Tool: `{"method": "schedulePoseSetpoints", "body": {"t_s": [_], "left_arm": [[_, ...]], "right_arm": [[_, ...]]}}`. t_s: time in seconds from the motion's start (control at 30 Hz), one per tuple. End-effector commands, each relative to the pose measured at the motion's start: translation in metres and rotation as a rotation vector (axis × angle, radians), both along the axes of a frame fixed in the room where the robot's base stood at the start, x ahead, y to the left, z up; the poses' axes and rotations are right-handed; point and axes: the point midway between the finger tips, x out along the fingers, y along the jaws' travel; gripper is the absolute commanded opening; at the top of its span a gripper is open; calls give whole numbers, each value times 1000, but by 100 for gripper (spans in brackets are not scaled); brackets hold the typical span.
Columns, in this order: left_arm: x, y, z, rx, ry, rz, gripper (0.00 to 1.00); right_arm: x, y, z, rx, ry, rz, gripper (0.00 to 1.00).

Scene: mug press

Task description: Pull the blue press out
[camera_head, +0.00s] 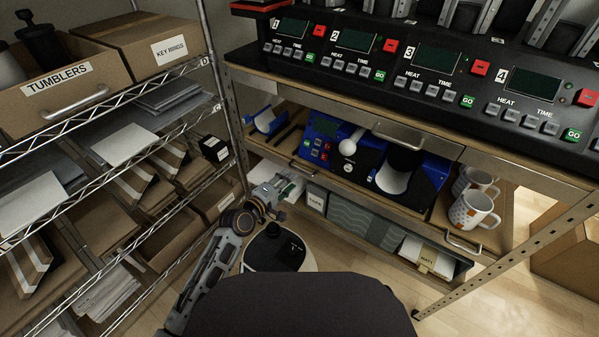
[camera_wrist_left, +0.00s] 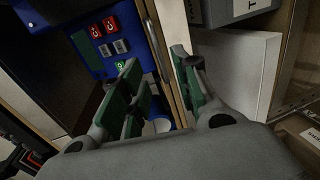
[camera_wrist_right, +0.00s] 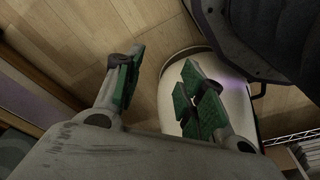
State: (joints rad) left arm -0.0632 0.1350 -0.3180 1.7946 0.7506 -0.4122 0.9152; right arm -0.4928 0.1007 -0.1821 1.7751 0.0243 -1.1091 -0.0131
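The blue press (camera_head: 320,135) sits on a wooden pull-out shelf (camera_head: 350,187) under the black controllers. It has a control panel, a white-knobbed lever (camera_head: 348,147) and a curved white mug cradle (camera_head: 393,180). My left gripper (camera_head: 284,184) is in front of the shelf's left end, low and left of the press. In the left wrist view it (camera_wrist_left: 158,88) is open, with the shelf's front edge (camera_wrist_left: 168,50) showing between its fingers; contact cannot be told. The press panel (camera_wrist_left: 108,42) is at upper left there. My right gripper (camera_wrist_right: 160,85) is open and empty above the floor.
White mugs (camera_head: 472,210) stand in a drawer at right. Boxes and bins (camera_head: 365,228) fill the shelf below the press. A wire rack with a tumblers box (camera_head: 60,90) stands close at left. A controller bank (camera_head: 430,75) overhangs the press.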

Motion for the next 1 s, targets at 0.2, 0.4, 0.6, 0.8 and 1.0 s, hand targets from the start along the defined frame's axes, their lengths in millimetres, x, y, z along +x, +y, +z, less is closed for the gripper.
{"method": "schedulePoseSetpoints", "body": {"t_s": [0.2, 0.4, 0.6, 0.8, 1.0], "left_arm": [[18, -12, -5, -1, 0, 0, 31], [33, -22, -9, -1, -1, 0, 31], [49, -32, -13, -1, -1, 0, 31], [60, -40, -16, 0, -1, 1, 31], [65, -43, -17, -1, -1, 0, 31]], "right_arm": [[2, 3, 13, 5, 2, 2, 40], [-3, 6, 23, 9, 18, 4, 40], [-2, 8, 37, 13, 22, 6, 40], [3, 11, 50, 19, 12, 8, 40], [-1, 12, 55, 21, 21, 9, 40]]}}
